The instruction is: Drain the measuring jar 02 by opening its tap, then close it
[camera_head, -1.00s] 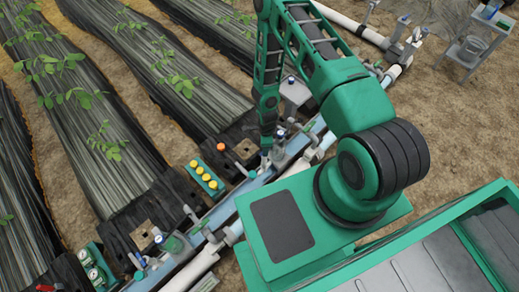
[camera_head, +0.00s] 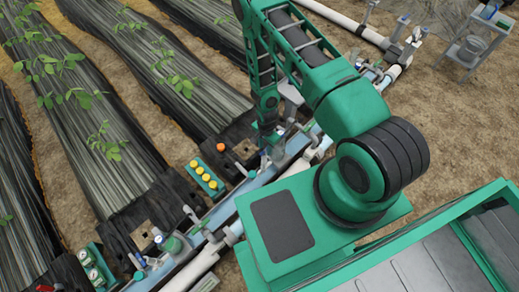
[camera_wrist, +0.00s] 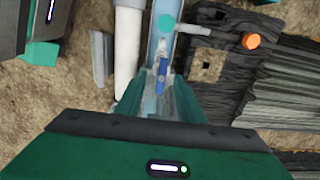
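In the wrist view a small blue handle (camera_wrist: 160,87), which looks like a tap lever, sits on a pale fitting over the blue rail. Clear or grey parts lie just below it, and I cannot tell whether they are measuring jar 02. No jar number is readable. My gripper (camera_head: 268,146) points down over the blue rail in the head view, close to these fittings. Its fingertips are largely hidden, so I cannot tell whether it touches the handle.
A green panel with yellow knobs (camera_head: 203,178) and an orange cap (camera_head: 221,147) lie left of the gripper. Gauges (camera_head: 89,262) stand lower left. White pipe (camera_wrist: 128,50) runs along the blue rail. A grey stand (camera_head: 474,46) is far right.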

